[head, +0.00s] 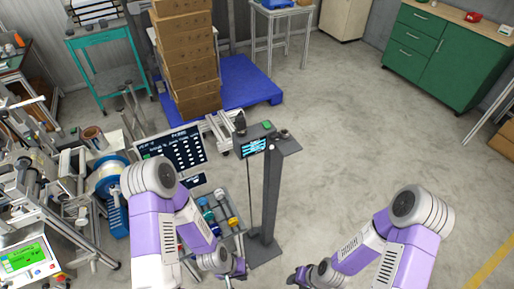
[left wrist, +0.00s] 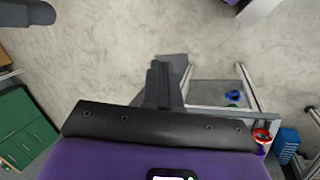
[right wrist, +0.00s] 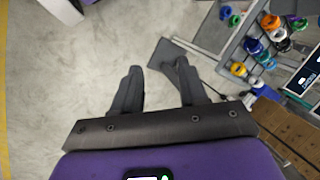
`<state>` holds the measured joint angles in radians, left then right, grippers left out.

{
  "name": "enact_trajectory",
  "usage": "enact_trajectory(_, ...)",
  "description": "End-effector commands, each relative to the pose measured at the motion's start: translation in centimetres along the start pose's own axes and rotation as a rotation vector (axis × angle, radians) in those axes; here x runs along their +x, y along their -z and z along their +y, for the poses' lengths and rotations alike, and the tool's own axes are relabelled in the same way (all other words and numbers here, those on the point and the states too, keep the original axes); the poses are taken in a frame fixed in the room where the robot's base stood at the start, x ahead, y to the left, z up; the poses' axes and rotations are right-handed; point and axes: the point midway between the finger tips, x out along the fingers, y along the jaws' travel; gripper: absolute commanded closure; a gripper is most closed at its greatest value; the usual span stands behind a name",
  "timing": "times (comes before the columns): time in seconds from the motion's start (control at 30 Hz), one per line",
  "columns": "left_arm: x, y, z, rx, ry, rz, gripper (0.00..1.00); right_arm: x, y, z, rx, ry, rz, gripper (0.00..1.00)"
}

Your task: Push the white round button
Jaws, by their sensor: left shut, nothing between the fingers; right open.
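I cannot make out a white round button for certain in any view. A dark post (head: 271,195) stands in the middle of the head view, with a small lit screen (head: 254,147), a green patch and a dark round part on its top panel. A control box with a green screen (head: 24,258) and small coloured buttons is at the lower left. My left gripper (head: 238,268) is low, left of the post's foot; its fingers are shut and empty in the left wrist view (left wrist: 160,80). My right gripper (head: 298,277) is low, right of the foot; it is open and empty in the right wrist view (right wrist: 157,80).
A dark monitor (head: 172,150) and a rack of coloured spools (head: 215,215) stand left of the post. Stacked cartons (head: 187,55) sit on a blue pallet (head: 240,82) behind. A green cabinet (head: 438,55) is at the back right. The floor right of the post is clear.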

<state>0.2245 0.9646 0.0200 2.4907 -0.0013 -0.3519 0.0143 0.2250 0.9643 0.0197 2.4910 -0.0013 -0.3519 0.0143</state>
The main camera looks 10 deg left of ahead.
Motion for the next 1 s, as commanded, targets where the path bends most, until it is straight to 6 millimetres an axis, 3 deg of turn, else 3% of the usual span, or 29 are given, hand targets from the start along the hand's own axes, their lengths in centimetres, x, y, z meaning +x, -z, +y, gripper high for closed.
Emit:
enact_trajectory(0.13, 0.0, 0.0, 0.0, 0.0, 0.0, 0.0, 1.0, 0.0, 0.0, 0.0, 0.0, 0.0, 0.0, 0.57)
enact_trajectory(0.2, 0.0, 0.1, 0.0, 0.001, 0.001, 0.002, 1.0, 0.0, 0.0, 0.0, 0.0, 0.0, 0.0, 0.48)
enact_trajectory(0.27, 0.0, 0.5, 0.1, 0.006, 0.006, 0.016, 1.0, 0.1, 0.0, 0.1, 0.0, 0.0, 0.0, 0.47)
enact_trajectory(0.37, 0.1, 2.7, 0.5, 0.026, 0.027, 0.082, 1.0, 0.7, 0.0, 0.3, 0.0, 0.0, 0.0, 0.47)
enact_trajectory(0.47, -0.3, 6.8, 1.9, 0.061, 0.057, 0.215, 1.0, 1.6, 0.1, 0.6, 0.0, 0.0, 0.0, 0.47)
enact_trajectory(0.57, -1.8, 11.9, 4.8, 0.1, 0.072, 0.404, 1.0, 2.8, 0.1, 1.1, 0.0, 0.0, 0.0, 0.47)
enact_trajectory(0.73, -7.0, 18.7, 12.6, 0.143, 0.024, 0.745, 1.0, 4.8, 0.2, 1.8, 0.0, 0.0, 0.0, 0.47)
enact_trajectory(0.83, -10.7, 20.6, 17.4, 0.148, -0.038, 0.913, 1.0, 5.7, 0.3, 2.1, 0.0, 0.0, 0.0, 0.47)
enact_trajectory(1.0, -16.0, 21.2, 23.3, 0.133, -0.143, 1.103, 1.0, 6.7, 0.3, 2.5, 0.0, 0.0, 0.0, 0.47)
